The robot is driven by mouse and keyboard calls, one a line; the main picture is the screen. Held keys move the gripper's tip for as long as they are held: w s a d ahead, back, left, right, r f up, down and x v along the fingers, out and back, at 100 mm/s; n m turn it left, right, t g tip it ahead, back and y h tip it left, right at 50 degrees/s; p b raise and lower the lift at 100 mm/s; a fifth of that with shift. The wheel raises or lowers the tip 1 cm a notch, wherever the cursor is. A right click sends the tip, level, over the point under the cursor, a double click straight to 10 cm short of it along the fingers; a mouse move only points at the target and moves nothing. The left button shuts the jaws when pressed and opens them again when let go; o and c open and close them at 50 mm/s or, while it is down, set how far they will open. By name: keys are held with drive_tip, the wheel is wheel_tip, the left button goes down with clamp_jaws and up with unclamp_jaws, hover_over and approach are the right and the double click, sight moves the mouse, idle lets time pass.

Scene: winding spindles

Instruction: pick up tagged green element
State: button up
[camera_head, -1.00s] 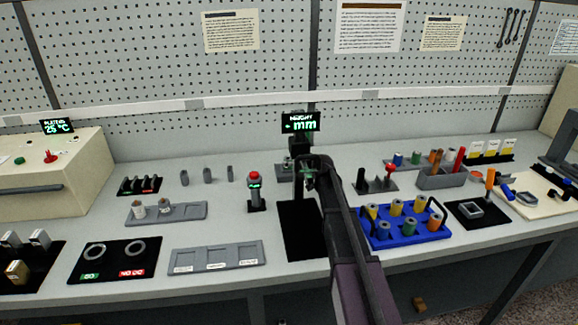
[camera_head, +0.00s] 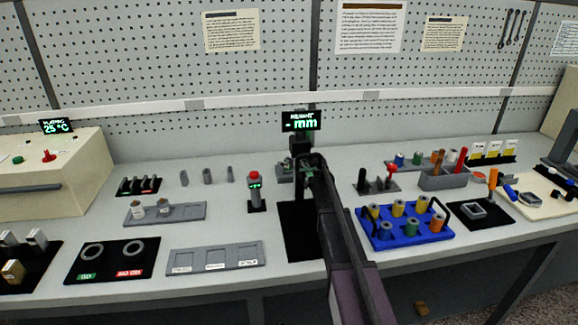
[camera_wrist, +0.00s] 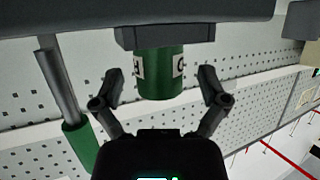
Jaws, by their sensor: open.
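The tagged green element (camera_wrist: 160,82) is a green cylinder with white lettered tags. In the wrist view it stands end-on against a dark grey block (camera_wrist: 168,36). My gripper (camera_wrist: 159,76) is open, with one finger on each side of the element and a visible gap on both sides. In the head view my gripper (camera_head: 311,168) is at the black height gauge, below its display (camera_head: 301,121). There my arm largely hides the element.
A grey rod with a green sleeve (camera_wrist: 80,147) is at the left in the wrist view. A blue tray (camera_head: 405,241) with several spools stands right of my arm. A black post with a red top (camera_head: 255,192) and an empty grey three-slot tray (camera_head: 215,257) are left.

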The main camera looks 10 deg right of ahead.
clamp_jaws()
drive_tip(key=shift+r, duration=0.2)
wheel_tip(320, 180, up, 4)
drive_tip(key=p, duration=0.4)
drive_tip(key=shift+f, duration=0.1)
drive_tip(key=s+d, duration=0.3)
drive_tip(key=s, duration=0.5)
drive_tip(key=s+d, duration=0.4)
drive_tip(key=s, duration=0.4)
drive_tip(key=shift+s+f, duration=0.3)
drive_tip(key=shift+f, duration=0.05)
drive_tip(key=shift+r, duration=0.1)
